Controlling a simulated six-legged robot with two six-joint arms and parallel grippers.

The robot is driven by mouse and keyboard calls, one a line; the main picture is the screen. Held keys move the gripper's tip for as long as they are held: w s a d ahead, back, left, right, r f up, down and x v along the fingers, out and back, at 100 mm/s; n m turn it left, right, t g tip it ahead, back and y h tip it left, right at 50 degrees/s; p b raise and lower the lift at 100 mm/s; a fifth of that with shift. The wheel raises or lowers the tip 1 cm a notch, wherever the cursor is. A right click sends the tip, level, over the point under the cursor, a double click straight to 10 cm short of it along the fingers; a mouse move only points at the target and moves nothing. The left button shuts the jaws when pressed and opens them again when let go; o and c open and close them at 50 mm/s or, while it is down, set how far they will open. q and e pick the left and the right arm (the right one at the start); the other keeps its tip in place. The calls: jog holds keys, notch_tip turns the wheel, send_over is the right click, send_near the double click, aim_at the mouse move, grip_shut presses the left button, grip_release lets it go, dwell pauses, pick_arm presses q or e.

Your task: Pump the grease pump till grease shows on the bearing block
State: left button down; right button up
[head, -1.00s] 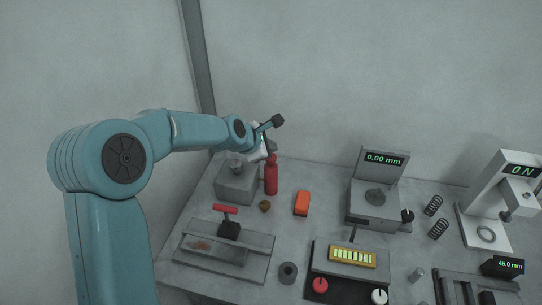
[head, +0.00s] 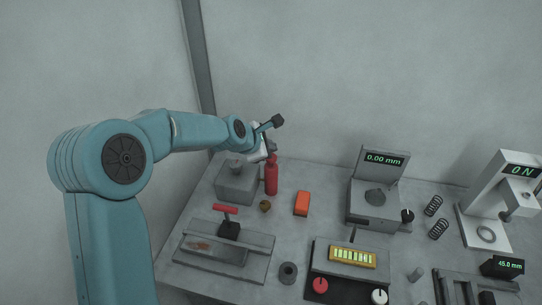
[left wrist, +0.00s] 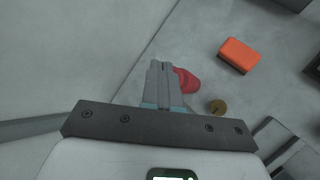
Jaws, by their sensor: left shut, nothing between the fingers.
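The red cylinder, which looks like the grease pump (head: 271,180), stands upright at the back left of the table. Beside it on the left is a grey block with a round top, which looks like the bearing block (head: 237,186); I cannot make out grease on it. My left gripper (head: 268,153) is shut and empty at the top of the red pump; I cannot tell if it touches. In the left wrist view, the closed fingers (left wrist: 158,70) partly cover the red pump (left wrist: 187,80). My right gripper is not in view.
A small brass knob (head: 265,206) and an orange block (head: 301,203) are close to the pump. A grey fixture with a red T-handle (head: 225,209) lies in front. A gauge stand reading 0.00 mm (head: 375,205) stands to the right. A wall rises behind the table.

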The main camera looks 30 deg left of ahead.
pick_arm(q)
jog(key=shift+f, duration=0.1)
jog(key=shift+f+b, duration=0.3)
jog(key=shift+f, duration=0.05)
jog(key=shift+s+f+b, duration=0.1)
jog(key=shift+f+b, duration=0.95)
jog(key=shift+f, duration=0.25)
dwell(1.2)
jog(key=shift+r, duration=0.1)
jog(key=shift+r+p, duration=1.6)
jog(key=shift+p, duration=0.3)
notch_tip(320, 180, up, 5)
jog(key=p, duration=0.5)
jog(key=shift+r, duration=0.1)
